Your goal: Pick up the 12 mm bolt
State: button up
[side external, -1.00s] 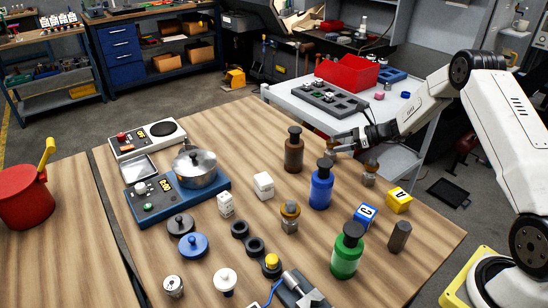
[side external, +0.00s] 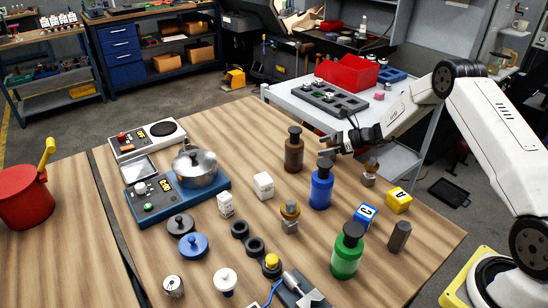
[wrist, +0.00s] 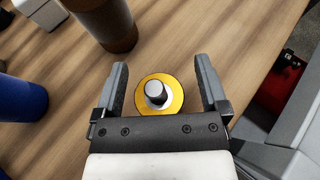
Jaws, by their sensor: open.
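In the wrist view a metal pin with a rounded top (wrist: 155,92) stands in a yellow ring (wrist: 176,104). It looks like a bolt seen end-on, but I cannot read its size. My gripper (wrist: 160,72) is open, one finger on each side of the ring, with gaps to both. In the side view my gripper (side external: 328,146) is over the table behind the blue bottle, and the pin is not clear there. Two similar pieces with brassy tops and grey bases stand on the table, one at the front (side external: 290,216) and one right of the blue bottle (side external: 370,172).
A brown bottle (side external: 293,150) and the blue bottle (side external: 321,186) stand close to my gripper. A side bench holds a red bin (side external: 347,74). The wooden table's back edge is near.

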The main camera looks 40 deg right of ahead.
grip_shut()
jog(key=shift+r, duration=0.2)
jog(key=shift+r, duration=0.75)
jog(key=s+a+r, duration=0.3)
jog(key=s+r, duration=0.8)
jog(key=s, duration=0.2)
jog(key=shift+s+r, duration=0.15)
jog(key=shift+s, duration=0.15)
